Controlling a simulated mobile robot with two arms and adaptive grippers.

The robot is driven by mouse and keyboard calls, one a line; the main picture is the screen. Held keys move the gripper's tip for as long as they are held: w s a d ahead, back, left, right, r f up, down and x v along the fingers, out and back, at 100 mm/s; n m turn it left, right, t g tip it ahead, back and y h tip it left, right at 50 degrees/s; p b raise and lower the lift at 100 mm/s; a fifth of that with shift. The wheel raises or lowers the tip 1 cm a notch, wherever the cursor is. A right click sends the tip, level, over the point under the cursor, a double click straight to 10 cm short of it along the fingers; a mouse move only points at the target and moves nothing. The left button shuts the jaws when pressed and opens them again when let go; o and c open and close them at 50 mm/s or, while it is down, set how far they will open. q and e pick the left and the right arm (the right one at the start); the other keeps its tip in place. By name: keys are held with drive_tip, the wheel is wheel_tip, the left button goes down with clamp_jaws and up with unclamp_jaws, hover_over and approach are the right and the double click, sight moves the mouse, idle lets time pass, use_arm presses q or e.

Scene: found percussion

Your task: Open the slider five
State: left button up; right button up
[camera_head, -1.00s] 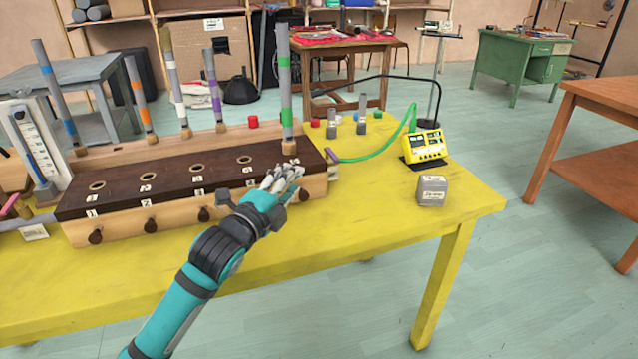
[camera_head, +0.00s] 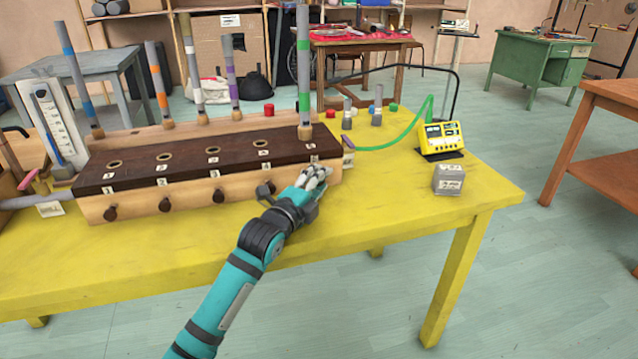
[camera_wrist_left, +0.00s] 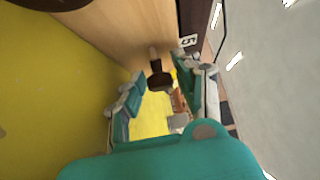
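A long wooden box (camera_head: 232,187) with a dark top and numbered holes stands on the yellow table. Its front carries a row of dark round knobs. A grey tube with green bands (camera_head: 304,75) stands upright at hole five. My left gripper (camera_head: 315,178) is at the front right end of the box and hides the fifth knob in the head view. In the left wrist view, slider five's dark knob (camera_wrist_left: 160,81) shows on its short stem beside the "5" label (camera_wrist_left: 189,41). The open fingers lie either side of it, with gaps visible. My right gripper is out of view.
The fourth knob (camera_head: 266,188) is close to the left of my gripper. A green hose (camera_head: 405,138) runs from the box's right end towards a yellow meter (camera_head: 440,138). A grey block (camera_head: 449,179) stands at right. The front table strip is clear.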

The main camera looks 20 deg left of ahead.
use_arm(q)
clamp_jaws()
